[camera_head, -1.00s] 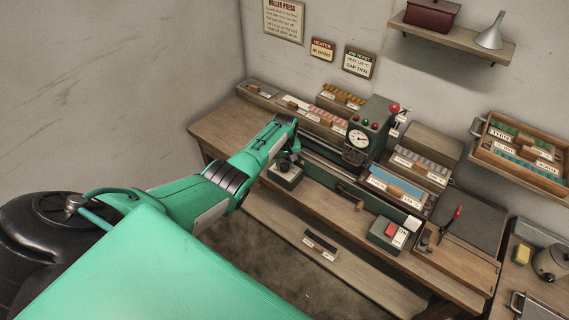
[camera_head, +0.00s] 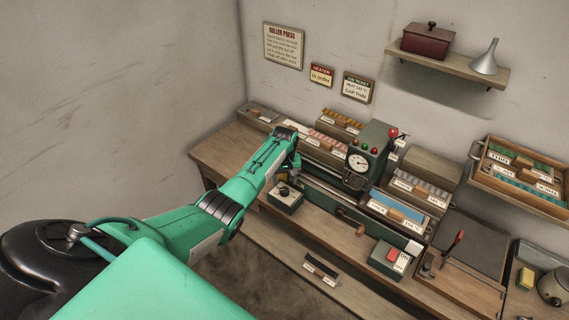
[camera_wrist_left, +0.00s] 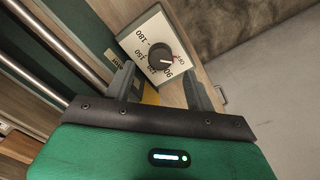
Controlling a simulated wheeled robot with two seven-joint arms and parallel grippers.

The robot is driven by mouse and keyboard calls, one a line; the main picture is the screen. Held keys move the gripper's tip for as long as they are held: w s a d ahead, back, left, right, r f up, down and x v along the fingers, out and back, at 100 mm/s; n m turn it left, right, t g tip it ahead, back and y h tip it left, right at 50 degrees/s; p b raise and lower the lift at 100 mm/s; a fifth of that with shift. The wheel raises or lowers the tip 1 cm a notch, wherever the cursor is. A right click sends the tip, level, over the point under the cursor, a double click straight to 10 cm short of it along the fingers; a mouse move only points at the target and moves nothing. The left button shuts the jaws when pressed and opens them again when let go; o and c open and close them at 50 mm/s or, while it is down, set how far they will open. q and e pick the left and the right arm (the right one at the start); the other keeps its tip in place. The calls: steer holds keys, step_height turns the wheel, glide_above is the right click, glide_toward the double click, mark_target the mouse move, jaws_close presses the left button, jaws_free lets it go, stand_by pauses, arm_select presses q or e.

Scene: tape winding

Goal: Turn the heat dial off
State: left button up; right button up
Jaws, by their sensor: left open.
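The heat dial is a black round knob (camera_wrist_left: 160,55) on a pale plate printed with numbers and OFF, on a small box (camera_head: 287,203) at the bench's front edge. In the left wrist view its reddish mark faces the side where OFF and 90 are printed; I cannot tell exactly which it meets. My left gripper (camera_head: 296,164) is beyond and above the dial box in the head view. In the left wrist view its two fingers (camera_wrist_left: 157,88) are apart and empty, with the knob ahead of them and not between them. My right gripper is not in view.
The roller press (camera_head: 366,150) with a gauge stands right of my left gripper. Metal rods run close by in the left wrist view (camera_wrist_left: 55,45).

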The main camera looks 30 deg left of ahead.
mark_target(285, 189)
arm_select(q)
step_height(285, 189, up, 9)
steer(key=b, duration=0.2)
steer(key=shift+r, duration=0.2)
stand_by(0.4)
